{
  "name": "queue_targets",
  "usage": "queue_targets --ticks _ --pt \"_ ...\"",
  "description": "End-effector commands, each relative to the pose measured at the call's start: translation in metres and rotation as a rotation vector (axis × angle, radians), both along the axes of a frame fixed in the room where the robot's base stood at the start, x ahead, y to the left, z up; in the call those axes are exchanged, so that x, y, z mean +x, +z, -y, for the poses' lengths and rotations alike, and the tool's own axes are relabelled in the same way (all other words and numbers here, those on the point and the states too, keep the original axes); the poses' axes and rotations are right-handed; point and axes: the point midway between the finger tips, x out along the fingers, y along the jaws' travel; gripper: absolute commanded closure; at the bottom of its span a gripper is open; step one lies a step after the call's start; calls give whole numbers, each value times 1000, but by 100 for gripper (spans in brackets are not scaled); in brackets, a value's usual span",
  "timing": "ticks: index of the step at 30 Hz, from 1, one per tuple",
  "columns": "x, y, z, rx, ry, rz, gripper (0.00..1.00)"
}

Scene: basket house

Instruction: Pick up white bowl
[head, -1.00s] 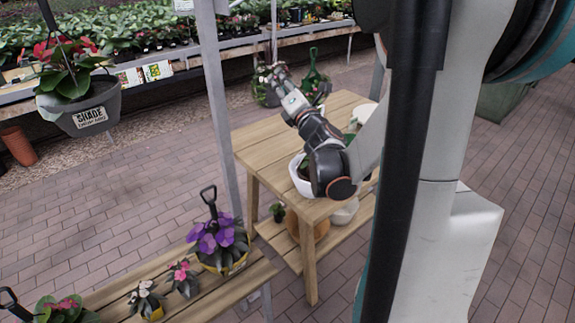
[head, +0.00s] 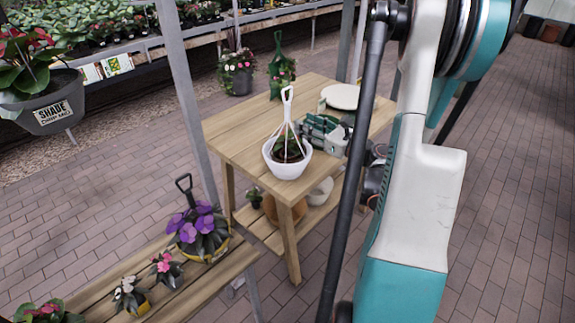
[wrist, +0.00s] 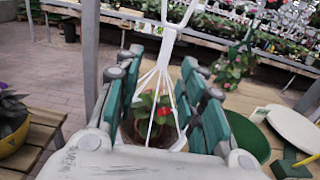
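A white hanging bowl (head: 287,166) with a plant in it stands near the front edge of the wooden table in the head view. Its white hanger (head: 287,95) rises to a loop above it. My gripper (head: 318,130), grey with green finger pads, is just right of the bowl. In the wrist view my gripper (wrist: 163,65) is open, with the white hanger strands (wrist: 160,90) showing between the fingers. I cannot tell whether they touch. The bowl's body is mostly hidden there by my gripper; leaves and red flowers show behind the strands.
The wooden table (head: 235,130) also holds a white plate (head: 341,97) at the back right. In the wrist view a green dish (wrist: 248,140) is close to my right finger. A metal post (head: 185,95) stands left of the table. A smaller white bowl (head: 320,191) sits on the lower shelf.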

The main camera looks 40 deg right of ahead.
Motion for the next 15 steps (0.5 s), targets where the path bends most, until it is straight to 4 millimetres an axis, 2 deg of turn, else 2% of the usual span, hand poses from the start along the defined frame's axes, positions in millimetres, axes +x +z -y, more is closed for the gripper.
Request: queue_targets --ticks 4,11,15 --pt "26 -1 -3 1 2 1 63" --pt "42 -1 -3 1 -1 1 63" --pt "58 -4 -1 1 1 1 63"
